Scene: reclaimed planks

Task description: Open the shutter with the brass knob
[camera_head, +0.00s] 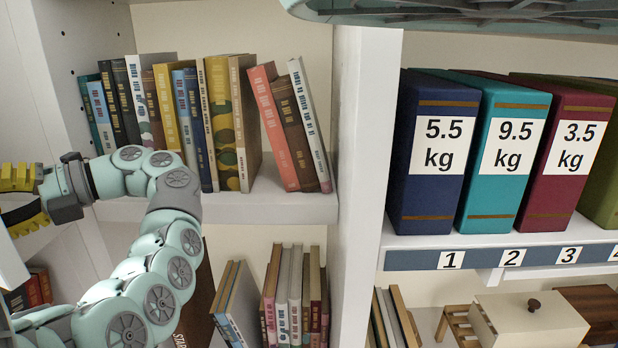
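No brass knob shows in the camera_head view. A pale panel edge (8,262) stands at the far left, below my gripper, and I cannot tell if it belongs to the shutter. My gripper (16,202), with yellow pads and dark links, is at the left edge, pointing left. Its two yellow fingers stand apart, one above the other. The frame edge cuts off the tips, so I cannot see whether anything is between them.
A white bookcase divider (357,180) stands mid-view. Left of it, a row of books (222,125) stands on a shelf. Right of it are labelled weight binders (433,150) on a numbered shelf (408,260). Below sits a cream box with a dark knob (525,328).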

